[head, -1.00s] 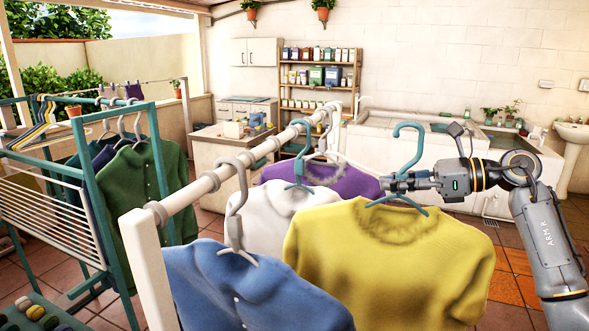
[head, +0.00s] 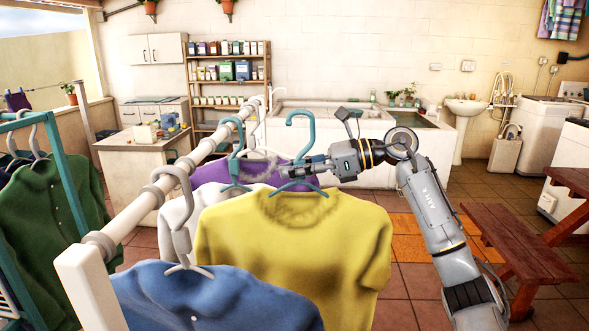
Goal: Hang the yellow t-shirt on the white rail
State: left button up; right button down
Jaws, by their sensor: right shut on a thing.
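The yellow t-shirt (head: 300,250) hangs upright on a teal hanger (head: 302,132), to the right of the white rail (head: 140,207). My right gripper (head: 284,174) is shut on the hanger at its neck, just above the shirt's collar. The hanger's hook stands free above the gripper and, in the picture, is apart from the rail on its right side. The shirt partly covers a white shirt (head: 178,215) and a purple shirt (head: 212,172) on the rail. My left gripper is not in view.
A blue shirt (head: 210,300) hangs at the rail's near end on a grey hanger (head: 180,215). A teal drying rack (head: 65,180) with a green shirt (head: 45,220) stands at left. A wooden bench (head: 510,240) stands at right, with open floor before it.

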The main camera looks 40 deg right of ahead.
jog(key=shift+m+h, duration=0.5)
jog(key=w+a+p, duration=0.1)
jog(key=w+a, duration=0.1)
jog(key=w, duration=0.1)
jog(key=w+a+p, duration=0.2)
jog(key=a, duration=0.1)
jog(key=w+a+p, duration=0.2)
jog(key=w, duration=0.1)
jog(key=shift+w+a+f, duration=0.25)
jog(key=shift+w+a, duration=0.1)
jog(key=shift+w+a+f, duration=0.15)
jog(key=shift+w+a, duration=0.05)
jog(key=shift+w, duration=0.05)
jog(key=shift+w+a+p, duration=0.1)
jog(key=shift+w+p, duration=0.05)
jog(key=shift+p, duration=0.15)
jog(key=shift+w+a+p, duration=0.45)
jog(key=shift+w+a, duration=0.1)
jog(key=shift+w+a+p, duration=0.5)
jog(key=shift+w+a, duration=0.35)
jog(key=shift+w, duration=0.15)
jog(key=shift+f, duration=0.15)
